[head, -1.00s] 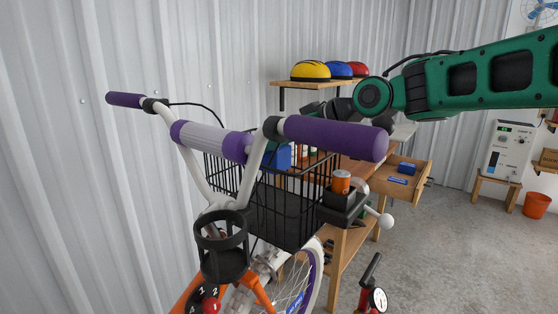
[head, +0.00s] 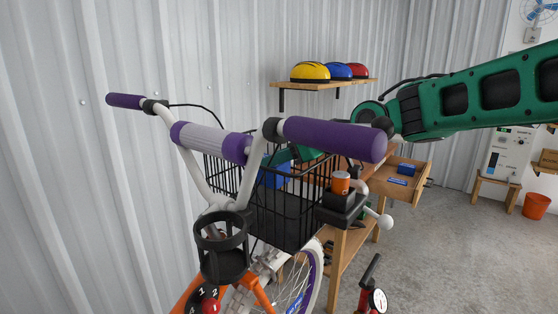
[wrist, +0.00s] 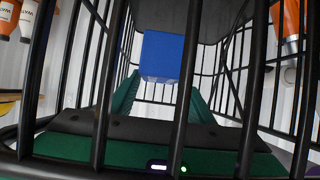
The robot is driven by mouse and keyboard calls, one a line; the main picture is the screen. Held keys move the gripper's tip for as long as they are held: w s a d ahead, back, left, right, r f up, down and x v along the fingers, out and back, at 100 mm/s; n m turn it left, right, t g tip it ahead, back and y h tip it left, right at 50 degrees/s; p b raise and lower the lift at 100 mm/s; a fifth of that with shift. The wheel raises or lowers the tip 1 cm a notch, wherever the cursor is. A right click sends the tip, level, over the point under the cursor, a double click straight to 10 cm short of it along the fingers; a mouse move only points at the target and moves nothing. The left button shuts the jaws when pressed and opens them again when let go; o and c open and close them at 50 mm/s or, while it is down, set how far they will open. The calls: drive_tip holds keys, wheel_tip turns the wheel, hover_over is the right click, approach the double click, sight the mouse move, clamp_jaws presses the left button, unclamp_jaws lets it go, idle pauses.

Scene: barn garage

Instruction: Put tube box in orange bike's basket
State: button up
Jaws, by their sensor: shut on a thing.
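The orange bike stands in front of me with its black wire basket (head: 318,195) behind the handlebar. The blue tube box (head: 273,174) shows through the basket wires in the head view, partly hidden by the handlebar. My gripper (wrist: 160,88) is shut on the blue box (wrist: 168,56), with its green fingers at the box's sides in the wrist view. Dark basket bars (wrist: 182,100) cross in front of that camera. The box appears beyond these bars, near a dark panel. I cannot tell whether it touches the basket floor.
A purple handlebar grip (head: 335,137) stands close in front of my arm. A wooden workbench (head: 350,245) with an open drawer (head: 405,178) is behind the basket. Helmets sit on a wall shelf (head: 345,84). An orange-topped can (head: 341,182) is in a black holder beside the basket.

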drive_tip(key=o, duration=1.2)
drive_tip(key=shift+s+f, duration=0.2)
drive_tip(key=shift+f, duration=0.6)
drive_tip(key=shift+r, duration=0.25)
drive_tip(key=v, duration=0.8)
drive_tip(key=r+v, duration=0.1)
drive_tip(key=v, duration=0.3)
drive_tip(key=shift+w+r, duration=0.2)
drive_tip(key=shift+r, duration=0.05)
